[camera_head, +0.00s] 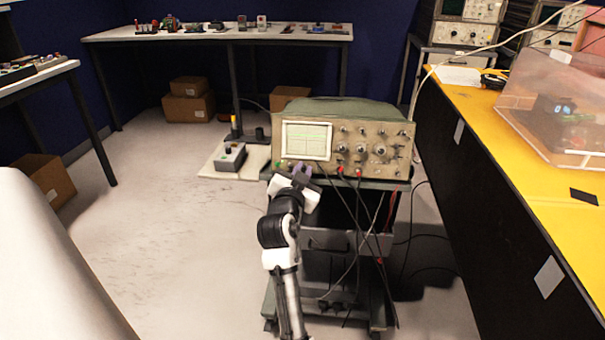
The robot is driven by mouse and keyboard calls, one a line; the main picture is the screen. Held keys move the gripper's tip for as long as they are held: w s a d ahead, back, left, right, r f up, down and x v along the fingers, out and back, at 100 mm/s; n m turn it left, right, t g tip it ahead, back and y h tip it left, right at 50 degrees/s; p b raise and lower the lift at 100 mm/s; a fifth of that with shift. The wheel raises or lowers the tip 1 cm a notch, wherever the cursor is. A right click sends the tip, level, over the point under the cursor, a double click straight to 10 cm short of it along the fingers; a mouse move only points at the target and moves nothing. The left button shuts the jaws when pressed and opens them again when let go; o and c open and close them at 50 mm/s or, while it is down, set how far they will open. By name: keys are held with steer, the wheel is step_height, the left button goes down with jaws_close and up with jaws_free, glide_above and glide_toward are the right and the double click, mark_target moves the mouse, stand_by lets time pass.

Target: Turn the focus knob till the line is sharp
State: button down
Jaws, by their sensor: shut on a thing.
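The oscilloscope (405,135) stands on a grey cart, its beige front panel facing me. Its lit screen (307,133) is at the panel's left, with a faint green trace across it; at this size I cannot tell how sharp the line is. My gripper (303,171) reaches up from below to the panel's lower edge, just under the screen. It is shut on a small focus knob there, which the fingers mostly hide. Several other knobs (360,149) show to the right of the screen, clear of my gripper.
Cables with red plugs (340,170) hang from the panel close to the right of my gripper. The cart (347,240) has a drawer and lower shelf. A yellow bench (545,190) is at right. A small box (230,157) sits on a pale board behind left. Floor at left is free.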

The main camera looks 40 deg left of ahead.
steer(key=c, duration=1.7)
jaws_free()
steer(key=shift+c, duration=0.2)
steer(key=b+v, duration=0.1)
steer(key=v, duration=1.2)
steer(key=shift+s+d, duration=0.2)
steer(key=shift+s, duration=0.15)
steer(key=shift+r, duration=0.1)
